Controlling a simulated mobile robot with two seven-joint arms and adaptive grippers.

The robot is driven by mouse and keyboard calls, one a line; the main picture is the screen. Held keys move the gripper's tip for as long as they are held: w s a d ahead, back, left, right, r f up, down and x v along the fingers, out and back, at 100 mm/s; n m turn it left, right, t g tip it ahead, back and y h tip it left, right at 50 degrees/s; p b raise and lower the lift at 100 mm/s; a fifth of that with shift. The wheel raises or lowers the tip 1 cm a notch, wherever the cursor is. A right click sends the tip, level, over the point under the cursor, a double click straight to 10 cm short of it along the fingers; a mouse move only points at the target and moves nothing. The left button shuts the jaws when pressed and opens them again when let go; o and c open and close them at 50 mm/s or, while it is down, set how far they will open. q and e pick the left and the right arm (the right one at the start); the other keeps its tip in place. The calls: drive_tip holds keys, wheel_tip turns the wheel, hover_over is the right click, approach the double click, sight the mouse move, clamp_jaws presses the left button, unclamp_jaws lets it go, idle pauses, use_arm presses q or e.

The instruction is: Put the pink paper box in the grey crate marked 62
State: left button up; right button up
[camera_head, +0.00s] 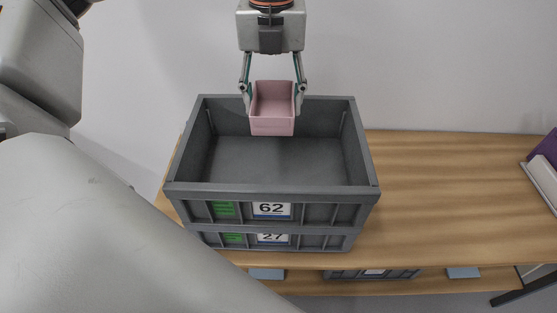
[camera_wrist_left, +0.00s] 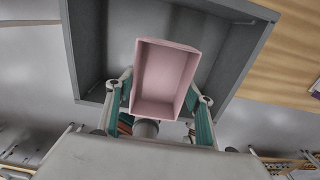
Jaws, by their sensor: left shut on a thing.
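The pink paper box (camera_head: 272,108) is a small open-topped box, held upright and empty. My left gripper (camera_head: 273,92) is shut on it from above, with a finger on each side. The box hangs over the far part of the grey crate marked 62 (camera_head: 272,189); I cannot tell exactly how high above its floor. The crate is open and its visible floor is bare. In the left wrist view the pink box (camera_wrist_left: 163,80) sits between the fingers (camera_wrist_left: 160,100), with the crate's inside (camera_wrist_left: 118,40) behind it. My right gripper is not in view.
The crate stands on another grey crate marked 27 (camera_head: 300,241) on a wooden table (camera_head: 450,190). The table to the right is mostly clear. White and purple items (camera_head: 544,170) stand at the far right edge. A white wall is behind. Another grey crate (camera_head: 375,274) is on a lower shelf.

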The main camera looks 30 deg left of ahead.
sight(273, 115)
use_arm(q)
wheel_tip(273, 115, down, 18)
drive_tip(key=shift+r, duration=0.2)
idle(0.4)
drive_tip(key=shift+f, duration=0.15)
drive_tip(key=o, duration=0.9)
drive_tip(key=shift+o, duration=0.2)
drive_tip(key=shift+r, duration=0.25)
wheel_tip(273, 115, up, 12)
drive_tip(key=shift+f, duration=0.1)
